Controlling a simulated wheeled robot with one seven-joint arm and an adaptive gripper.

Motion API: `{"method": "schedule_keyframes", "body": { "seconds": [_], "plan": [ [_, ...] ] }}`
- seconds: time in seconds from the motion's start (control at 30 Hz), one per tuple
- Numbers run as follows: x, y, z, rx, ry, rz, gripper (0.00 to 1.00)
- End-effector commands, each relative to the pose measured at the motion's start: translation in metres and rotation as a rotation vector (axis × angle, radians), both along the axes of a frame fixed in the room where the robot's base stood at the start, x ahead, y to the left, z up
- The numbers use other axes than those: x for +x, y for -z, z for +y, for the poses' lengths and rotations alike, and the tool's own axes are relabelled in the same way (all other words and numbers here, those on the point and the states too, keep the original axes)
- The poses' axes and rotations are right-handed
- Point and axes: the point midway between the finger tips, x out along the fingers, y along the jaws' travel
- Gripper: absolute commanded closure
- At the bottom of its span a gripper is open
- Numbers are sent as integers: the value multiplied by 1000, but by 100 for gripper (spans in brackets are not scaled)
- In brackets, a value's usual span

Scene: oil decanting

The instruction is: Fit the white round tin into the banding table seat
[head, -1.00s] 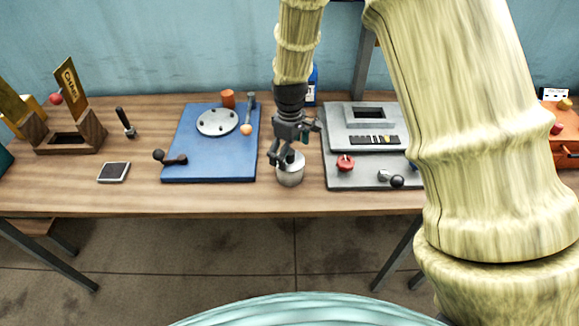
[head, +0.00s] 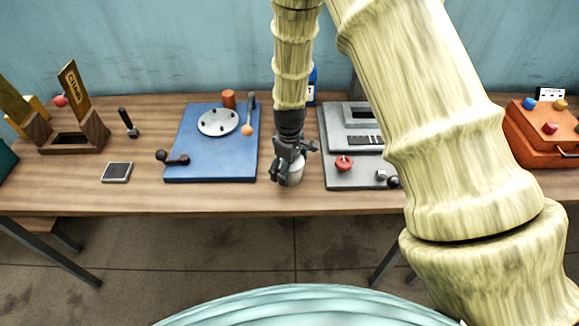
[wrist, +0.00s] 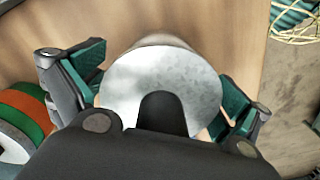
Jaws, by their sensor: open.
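The white round tin (head: 297,173) stands on the wooden table between the blue board and the grey panel. My gripper (head: 287,171) is down at the tin and partly hides it in the head view. In the wrist view the tin's pale, flat round top (wrist: 150,75) lies between the two spread fingers, with my gripper (wrist: 164,97) open around it. Whether either finger touches it I cannot tell. A round grey disc with several dark studs or holes (head: 219,122), which looks like the banding table, sits on the blue board (head: 210,166), left of the tin.
A lever with an orange knob (head: 247,130) stands beside the disc, and an orange cup (head: 229,98) behind it. The grey panel (head: 345,179) with a red knob (head: 344,163) is close on the right. Bare wood (head: 145,195) lies at the front left.

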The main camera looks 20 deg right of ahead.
Motion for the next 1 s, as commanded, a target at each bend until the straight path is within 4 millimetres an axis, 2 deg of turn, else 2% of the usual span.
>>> {"method": "schedule_keyframes", "body": {
  "seconds": [0.2, 0.53, 0.83, 1.0],
  "plan": [
    [0, 0, 0, 0, 0, 0, 2],
    [0, 0, 0, 0, 0, 0, 62],
    [0, -1, 0, 0, 0, -1, 64],
    [1, -8, 0, 1, 0, -2, 64]
  ]
}}
